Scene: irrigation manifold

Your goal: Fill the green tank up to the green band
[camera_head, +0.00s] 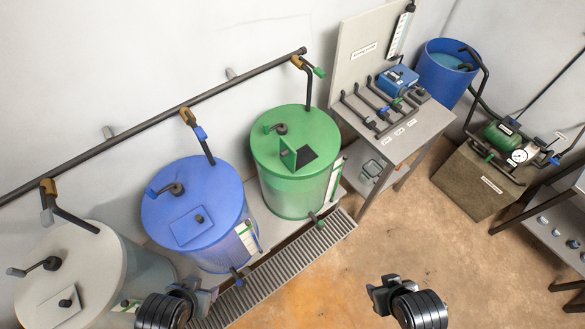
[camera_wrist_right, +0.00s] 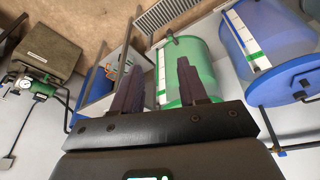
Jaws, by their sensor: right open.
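The green tank (camera_head: 290,190) stands right of the blue tank, with a square hatch in its lid standing open and its flap (camera_head: 288,158) raised. A pale gauge strip (camera_head: 334,180) runs down its right side; the green band and the level are too small to read there. In the right wrist view the tank (camera_wrist_right: 200,55) lies beyond my open, empty right gripper (camera_wrist_right: 160,82). My right gripper (camera_head: 378,292) and left gripper (camera_head: 203,292) are both in front of the tanks.
A blue tank (camera_head: 195,235) and a white tank (camera_head: 90,255) stand to the left. A floor grate (camera_head: 290,262) runs before them. A bench (camera_head: 425,122) with levers, a blue barrel (camera_head: 440,85) and a pump on a block (camera_head: 475,190) are right. The middle floor is clear.

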